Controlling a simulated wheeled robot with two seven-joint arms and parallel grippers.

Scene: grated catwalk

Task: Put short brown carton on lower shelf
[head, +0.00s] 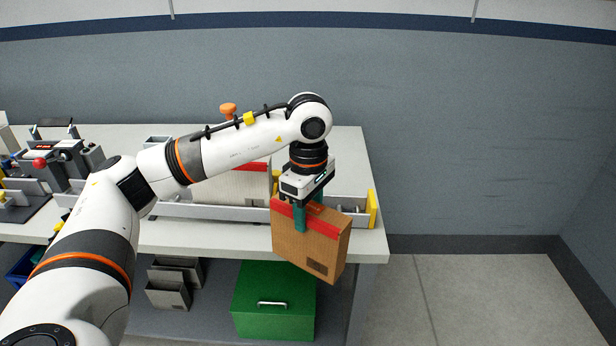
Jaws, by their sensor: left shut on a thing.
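A short brown carton (308,250) with a red band along its top edge hangs tilted in front of the bench's front edge, toward its right end. My left gripper (302,214) points down and is shut on the carton's top part. The lower shelf (215,300) lies under the bench top and is partly hidden by my arm. Whether the carton touches the bench edge, I cannot tell. My right gripper is not in view.
A green box (262,290) with a handle and grey bins (168,290) stand on the lower shelf. The bench top (345,150) bears a pale carton (232,186), a rail with a yellow end (373,208) and a clamp device (62,160). Floor at right is clear.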

